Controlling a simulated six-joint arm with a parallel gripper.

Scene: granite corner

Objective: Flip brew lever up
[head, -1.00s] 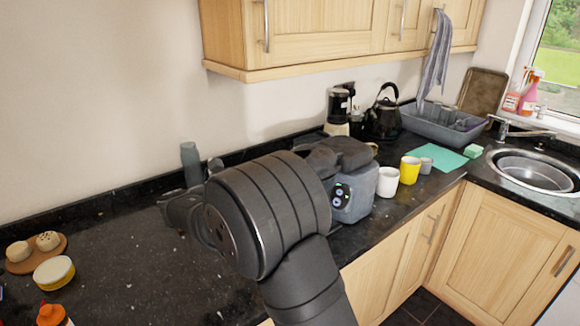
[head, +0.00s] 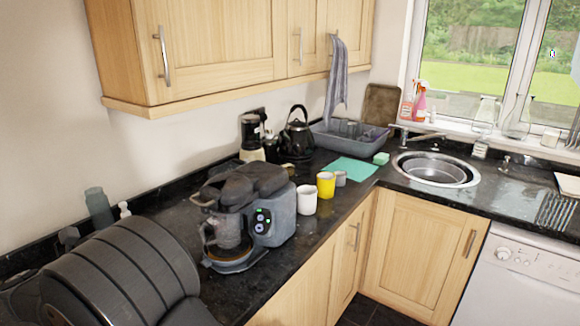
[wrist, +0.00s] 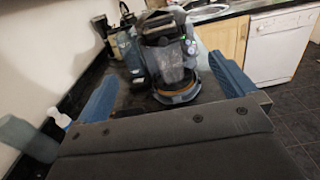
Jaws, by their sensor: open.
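The coffee machine (head: 280,222) stands on the dark counter. It has a grey body, a dark rounded top, a glass carafe (head: 228,232) on its round base and a small panel with lit buttons (head: 262,221). I cannot clearly make out the brew lever. In the wrist view the machine (wrist: 160,32) is ahead, between and beyond the blue fingers of my gripper (wrist: 165,90). The fingers are wide apart with nothing between them, short of the machine. In the head view my arm fills the lower left and the fingers do not show.
A white mug (head: 307,198) and a yellow cup (head: 326,185) stand right of the machine. A black kettle (head: 297,133) and a blender (head: 251,138) are behind it. A grey-green bottle (head: 98,208) stands by the wall near my arm. Wall cupboards (head: 225,40) hang above.

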